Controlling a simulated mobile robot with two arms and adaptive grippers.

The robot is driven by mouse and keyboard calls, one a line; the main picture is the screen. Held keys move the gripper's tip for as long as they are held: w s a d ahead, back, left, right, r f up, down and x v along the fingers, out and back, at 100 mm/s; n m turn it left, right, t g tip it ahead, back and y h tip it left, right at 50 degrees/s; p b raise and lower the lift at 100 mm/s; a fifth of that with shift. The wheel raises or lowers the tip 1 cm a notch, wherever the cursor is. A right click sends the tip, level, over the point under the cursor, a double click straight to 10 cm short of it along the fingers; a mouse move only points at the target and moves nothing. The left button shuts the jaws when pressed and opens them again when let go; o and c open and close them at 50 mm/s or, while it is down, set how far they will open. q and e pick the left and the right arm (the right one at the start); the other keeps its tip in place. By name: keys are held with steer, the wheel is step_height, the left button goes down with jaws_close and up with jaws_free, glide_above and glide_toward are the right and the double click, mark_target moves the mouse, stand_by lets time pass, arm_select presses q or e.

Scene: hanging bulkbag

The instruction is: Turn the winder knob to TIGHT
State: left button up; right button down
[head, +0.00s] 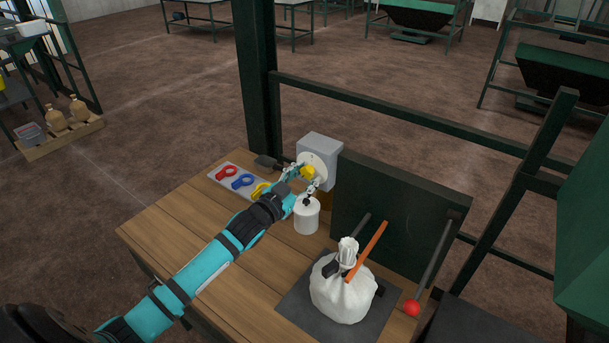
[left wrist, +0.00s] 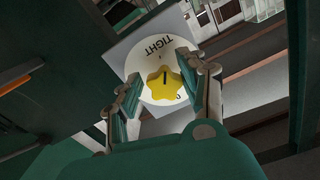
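The yellow star-shaped winder knob (left wrist: 166,87) sits on a round white dial on a grey box (head: 322,150). The word TIGHT (left wrist: 158,46) is upside down on the dial in the left wrist view. A dark line on the knob runs up toward the small tick near TIGHT. Another label is mostly hidden behind my right-hand finger. My left gripper (head: 306,177) is at the knob, its fingers on either side. The left wrist view shows a gap by the left finger; the right finger overlaps the knob's edge, and contact there is unclear. My right gripper is out of view.
A white cylindrical container (head: 306,216) stands just below my left gripper. A tray with red, blue and yellow pieces (head: 241,181) lies left of it. A tied white bag (head: 343,292) sits on a dark mat, beside an orange bar (head: 367,251) and a red ball (head: 411,308).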

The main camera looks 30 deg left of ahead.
arm_select(q)
steer(key=shift+o, duration=1.1)
steer(key=shift+r, duration=0.2)
steer(key=s+a, duration=0.1)
steer(key=s, duration=1.1)
steer(key=shift+a, duration=0.4)
